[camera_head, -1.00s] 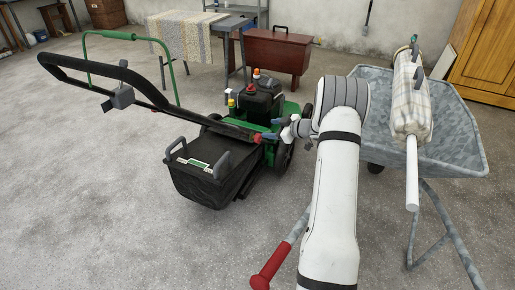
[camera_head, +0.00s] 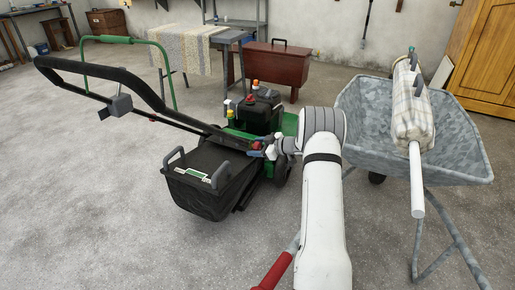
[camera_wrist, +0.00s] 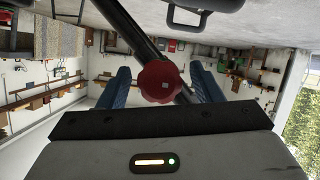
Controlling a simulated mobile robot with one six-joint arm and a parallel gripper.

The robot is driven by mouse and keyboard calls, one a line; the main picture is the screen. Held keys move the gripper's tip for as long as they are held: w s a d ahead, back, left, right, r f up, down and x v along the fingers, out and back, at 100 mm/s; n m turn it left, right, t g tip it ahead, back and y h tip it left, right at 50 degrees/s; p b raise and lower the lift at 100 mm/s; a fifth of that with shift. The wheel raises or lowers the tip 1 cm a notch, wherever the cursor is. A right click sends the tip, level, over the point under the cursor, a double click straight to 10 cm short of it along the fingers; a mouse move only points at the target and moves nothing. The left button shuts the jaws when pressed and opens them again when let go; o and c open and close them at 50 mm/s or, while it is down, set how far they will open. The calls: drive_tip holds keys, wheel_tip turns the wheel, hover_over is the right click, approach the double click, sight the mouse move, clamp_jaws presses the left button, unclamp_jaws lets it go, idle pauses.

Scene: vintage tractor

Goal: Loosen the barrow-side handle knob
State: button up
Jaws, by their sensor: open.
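The red handle knob (camera_head: 256,146) sits on the lower part of the black mower handle (camera_head: 185,121), on the side facing the wheelbarrow. In the wrist view the lobed red knob (camera_wrist: 160,82) shows between my two blue fingers, in front of the dark handle tube (camera_wrist: 128,25). My gripper (camera_head: 268,151) is at the knob in the head view, reaching in from the right. It is open in the wrist view (camera_wrist: 160,69), with a gap on each side of the knob. Its exact depth over the knob is hard to tell.
The black grass bag (camera_head: 208,190) hangs below the handle. One red wheelbarrow grip (camera_head: 273,273) lies beside my arm. The floor at left is clear.

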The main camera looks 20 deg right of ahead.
drive_tip(key=shift+d, duration=0.1)
drive_tip(key=c, duration=1)
drive_tip(key=n+t+b, duration=0.1)
drive_tip(key=b, duration=0.1)
drive_tip(key=n+t+h+b, duration=0.1)
drive_tip(key=n+b, duration=0.1)
drive_tip(key=shift+s+f, duration=0.1)
drive_tip(key=shift+f, duration=0.2)
drive_tip(key=n+t+b, duration=0.1)
drive_tip(key=n+b, duration=0.1)
drive_tip(key=b, duration=0.1)
drive_tip(key=n+t+h+b, duration=0.1)
drive_tip(key=n+b, duration=0.1)
drive_tip(key=b, duration=0.2)
drive_tip(key=shift+a+f, duration=0.1)
drive_tip(key=shift+a, duration=0.1)
drive_tip(key=n+t+b, duration=0.1)
drive_tip(key=n, duration=0.2)
drive_tip(key=shift+r+t+b, duration=0.25)
drive_tip(key=shift+t+b, duration=0.15)
drive_tip(key=n+t, duration=0.1)
drive_tip(key=n, duration=0.3)
drive_tip(key=shift+n+y, duration=0.4)
drive_tip(key=shift+a, duration=0.1)
